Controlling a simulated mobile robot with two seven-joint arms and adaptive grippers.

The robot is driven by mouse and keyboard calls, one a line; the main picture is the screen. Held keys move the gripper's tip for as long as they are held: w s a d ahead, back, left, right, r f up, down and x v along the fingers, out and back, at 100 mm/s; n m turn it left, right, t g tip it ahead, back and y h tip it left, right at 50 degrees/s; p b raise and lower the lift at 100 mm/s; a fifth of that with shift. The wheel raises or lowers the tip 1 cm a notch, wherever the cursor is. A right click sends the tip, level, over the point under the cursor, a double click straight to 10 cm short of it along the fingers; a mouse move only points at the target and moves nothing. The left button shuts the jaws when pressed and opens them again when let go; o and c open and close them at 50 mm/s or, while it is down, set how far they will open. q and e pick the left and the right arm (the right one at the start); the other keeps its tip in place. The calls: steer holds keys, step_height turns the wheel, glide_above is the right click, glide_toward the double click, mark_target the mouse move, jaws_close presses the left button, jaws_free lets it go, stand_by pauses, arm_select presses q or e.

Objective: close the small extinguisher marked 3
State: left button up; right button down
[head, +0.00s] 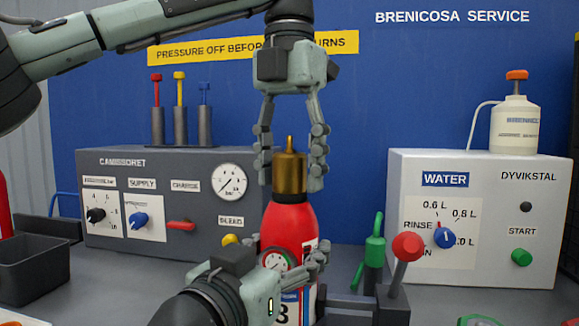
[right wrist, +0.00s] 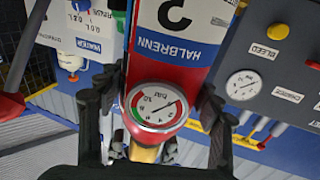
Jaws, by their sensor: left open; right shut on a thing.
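The small red extinguisher (head: 290,225) marked 3 stands upright in the middle of the head view. A brass head (head: 290,174) with a thin pointed tip sits on its top. My left gripper (head: 290,165) points down from above, open, with its fingers on either side of the brass head. My right gripper (head: 287,252) is shut on the extinguisher's body from the front, low in the view. In the right wrist view the extinguisher (right wrist: 178,55) appears upside down, with its 3, a blue label and a round gauge (right wrist: 157,106) between my fingers. Its base is hidden.
A grey panel (head: 150,237) with knobs and a gauge stands at the left, with tools on top. A white water unit (head: 480,275) with a bottle stands at the right. A red-knobbed lever (head: 398,270) and a green-handled device (head: 374,255) are close on the right. A dark bin (head: 35,272) is far left.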

arm_select(q)
steer(key=c, duration=1.2)
steer(key=o, duration=1.4)
steer(key=shift+r, duration=3.8)
arm_select(e)
steer(key=shift+c, duration=1.2)
jaws_free()
